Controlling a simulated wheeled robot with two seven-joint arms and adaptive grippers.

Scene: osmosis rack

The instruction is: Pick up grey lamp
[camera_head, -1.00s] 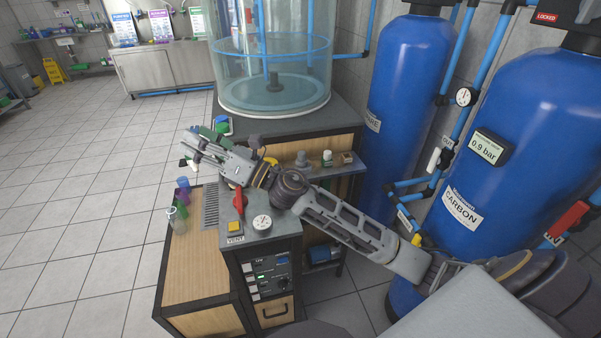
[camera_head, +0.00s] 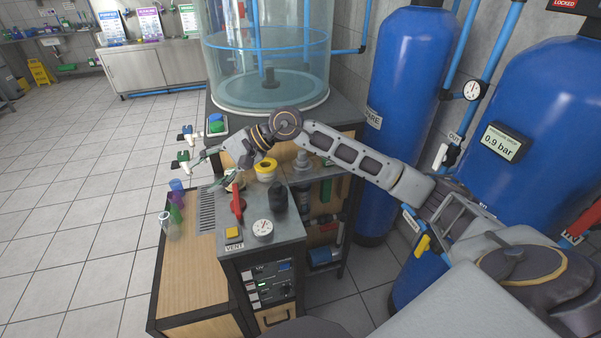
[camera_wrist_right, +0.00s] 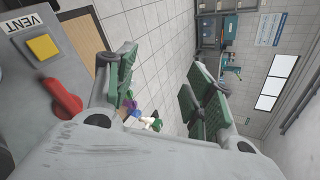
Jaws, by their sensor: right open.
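A grey, stepped, knob-like piece (camera_head: 302,163) stands upright on the shelf right of the console; it may be the grey lamp. A dark grey domed piece (camera_head: 278,196) stands on the console top, behind the gauge; I cannot tell which of the two is the lamp. My right gripper (camera_head: 206,170) is left of both, above the console's back left, pointing left. In the right wrist view its green-padded fingers (camera_wrist_right: 160,88) are spread with nothing between them. Neither grey piece shows in that view. My left gripper is out of view.
The console top holds a red lever (camera_head: 237,203), a yellow button (camera_head: 234,232), a gauge (camera_head: 262,229) and a yellow-topped piece (camera_head: 265,170). Small vials (camera_head: 175,208) stand at its left. A clear tank (camera_head: 268,60) rises behind; blue cylinders (camera_head: 408,90) stand to the right.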

